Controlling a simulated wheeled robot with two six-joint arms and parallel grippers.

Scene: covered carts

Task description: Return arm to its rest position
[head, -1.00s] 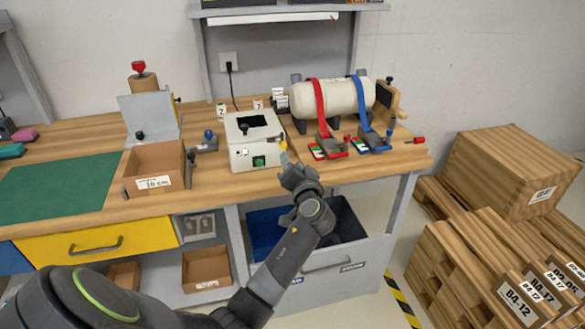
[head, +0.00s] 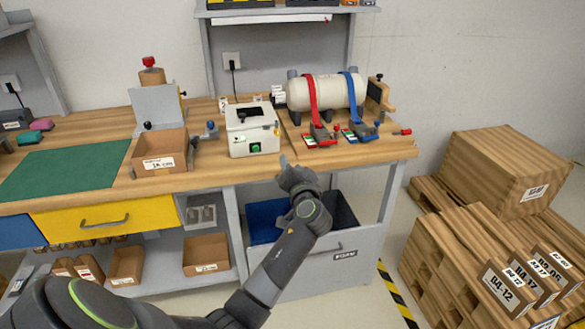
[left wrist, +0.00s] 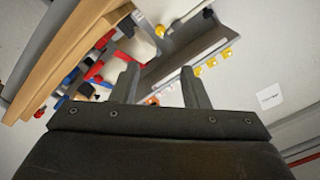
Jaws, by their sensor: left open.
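My left arm comes in from the lower left of the head view, and its gripper (head: 285,163) is in front of the workbench (head: 225,178), near the bench's front edge below the white box. In the left wrist view the two fingers of the left gripper (left wrist: 157,82) stand apart with nothing between them. The bench with its red and blue straps shows tilted beyond the fingers. My right gripper does not show in either view.
A white box with a green button (head: 252,130) and a cream tank (head: 326,94) stand on the bench. An open grey drawer (head: 335,258) lies under the gripper. Wooden crates (head: 505,175) and pallets stand at the right. A cardboard bin (head: 160,154) sits on the left.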

